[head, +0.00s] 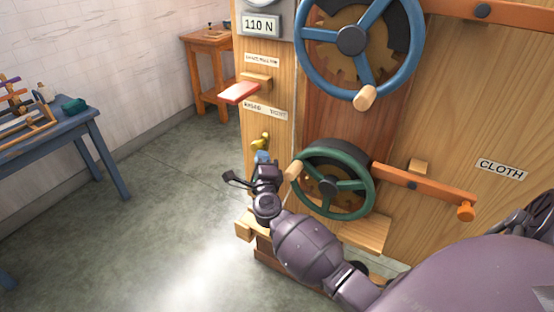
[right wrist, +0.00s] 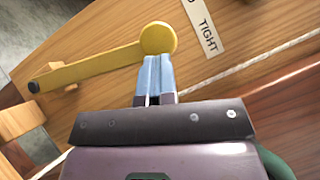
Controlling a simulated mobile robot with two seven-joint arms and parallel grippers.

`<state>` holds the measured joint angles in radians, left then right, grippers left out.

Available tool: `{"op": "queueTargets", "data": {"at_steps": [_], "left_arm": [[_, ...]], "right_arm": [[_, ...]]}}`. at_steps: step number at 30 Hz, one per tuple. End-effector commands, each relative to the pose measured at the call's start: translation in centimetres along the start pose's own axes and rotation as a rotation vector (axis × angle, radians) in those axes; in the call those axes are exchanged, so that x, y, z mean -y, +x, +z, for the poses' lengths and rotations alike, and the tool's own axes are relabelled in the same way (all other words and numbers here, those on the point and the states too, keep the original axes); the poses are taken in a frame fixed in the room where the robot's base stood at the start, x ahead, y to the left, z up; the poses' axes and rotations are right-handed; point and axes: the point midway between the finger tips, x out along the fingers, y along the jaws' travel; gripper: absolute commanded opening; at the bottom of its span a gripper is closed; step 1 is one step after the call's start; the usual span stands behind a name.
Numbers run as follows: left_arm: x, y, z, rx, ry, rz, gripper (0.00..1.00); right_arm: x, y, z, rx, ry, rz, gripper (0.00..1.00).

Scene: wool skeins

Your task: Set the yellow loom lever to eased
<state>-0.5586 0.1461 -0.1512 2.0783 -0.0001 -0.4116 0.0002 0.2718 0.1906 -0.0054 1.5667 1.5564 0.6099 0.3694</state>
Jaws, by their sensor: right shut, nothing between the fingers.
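The yellow lever (head: 261,142) is on the wooden loom post, below a white label strip (head: 265,109). In the right wrist view the yellow lever (right wrist: 95,66) has a round hub and a long arm running left and slightly down to a dark tip. A label reading TIGHT (right wrist: 207,27) is beside the hub. My right gripper (head: 262,157) is just below the lever in the head view. Its blue fingers (right wrist: 155,72) are shut and empty, with their tips at the hub's lower edge. I cannot tell whether they touch it. My left gripper is not in view.
A green handwheel (head: 345,205) is close right of my right gripper, with a blue handwheel (head: 308,65) above. A blue table (head: 90,115) is at left. The floor between is clear.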

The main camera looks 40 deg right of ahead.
Motion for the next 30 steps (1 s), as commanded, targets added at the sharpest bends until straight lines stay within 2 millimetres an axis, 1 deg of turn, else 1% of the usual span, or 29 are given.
{"op": "queueTargets", "data": {"at_steps": [1, 8, 13, 18, 23, 26, 30], "left_arm": [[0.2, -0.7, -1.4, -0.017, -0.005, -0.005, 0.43], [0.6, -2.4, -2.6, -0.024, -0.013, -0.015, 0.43], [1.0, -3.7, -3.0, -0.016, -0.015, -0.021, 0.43], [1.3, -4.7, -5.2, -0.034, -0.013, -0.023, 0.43], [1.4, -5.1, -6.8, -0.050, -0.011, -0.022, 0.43], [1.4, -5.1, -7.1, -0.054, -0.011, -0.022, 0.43], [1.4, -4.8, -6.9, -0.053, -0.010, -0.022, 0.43]], "right_arm": [[1.6, 0.9, 1.0, 0.000, -0.011, 0.003, 0.00], [1.2, 2.7, 3.2, 0.000, -0.114, 0.087, 0.00], [0.5, 4.0, 4.9, 0.000, -0.196, 0.156, 0.00], [-0.5, 5.5, 6.8, 0.000, -0.284, 0.229, 0.00], [-1.8, 6.8, 8.5, 0.000, -0.373, 0.302, 0.00], [-2.8, 7.5, 9.4, 0.001, -0.424, 0.346, 0.00], [-3.9, 8.2, 10.3, 0.001, -0.490, 0.397, 0.00]]}}
